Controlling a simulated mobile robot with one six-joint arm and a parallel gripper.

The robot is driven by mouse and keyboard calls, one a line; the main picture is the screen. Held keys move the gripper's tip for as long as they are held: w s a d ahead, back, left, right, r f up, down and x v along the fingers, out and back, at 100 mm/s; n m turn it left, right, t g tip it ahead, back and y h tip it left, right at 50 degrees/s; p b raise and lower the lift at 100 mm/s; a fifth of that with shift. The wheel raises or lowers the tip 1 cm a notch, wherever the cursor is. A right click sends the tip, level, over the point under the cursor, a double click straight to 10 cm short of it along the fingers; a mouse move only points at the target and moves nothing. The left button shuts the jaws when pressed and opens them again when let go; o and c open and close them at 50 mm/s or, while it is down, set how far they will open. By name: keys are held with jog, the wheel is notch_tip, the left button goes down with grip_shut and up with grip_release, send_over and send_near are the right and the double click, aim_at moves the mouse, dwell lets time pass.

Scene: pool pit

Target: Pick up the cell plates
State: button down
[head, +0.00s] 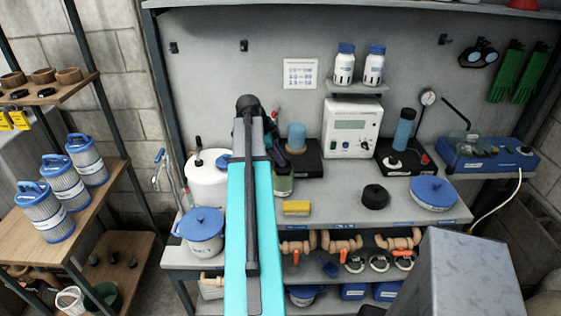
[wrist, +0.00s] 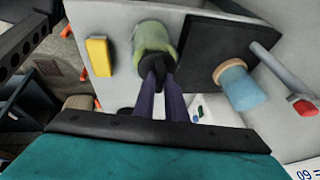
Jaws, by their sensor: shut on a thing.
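My gripper (wrist: 160,80) points down at the bench, its two dark fingers close together. It is shut on a small dark piece, apparently the cell plates (wrist: 157,74), at the mouth of a greenish glass jar (wrist: 153,36). The fingers hide most of the piece, so its shape and how far it sits inside the jar cannot be told. In the head view the jar (head: 284,185) stands on the bench behind my arm, and my gripper there is largely hidden by the arm.
A yellow block (head: 297,208) lies in front of the jar. A blue cylinder on a black base (head: 296,136) stands close to its right. A white drum (head: 207,184) and a blue-lidded bucket (head: 203,230) stand left. A black puck (head: 375,196) lies right; bench space between is clear.

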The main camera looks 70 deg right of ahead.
notch_tip(320, 180, up, 18)
jog(key=b, duration=0.4)
dwell(0.5)
jog(key=shift+f, duration=0.1)
jog(key=c, duration=2.3)
grip_release()
grip_shut()
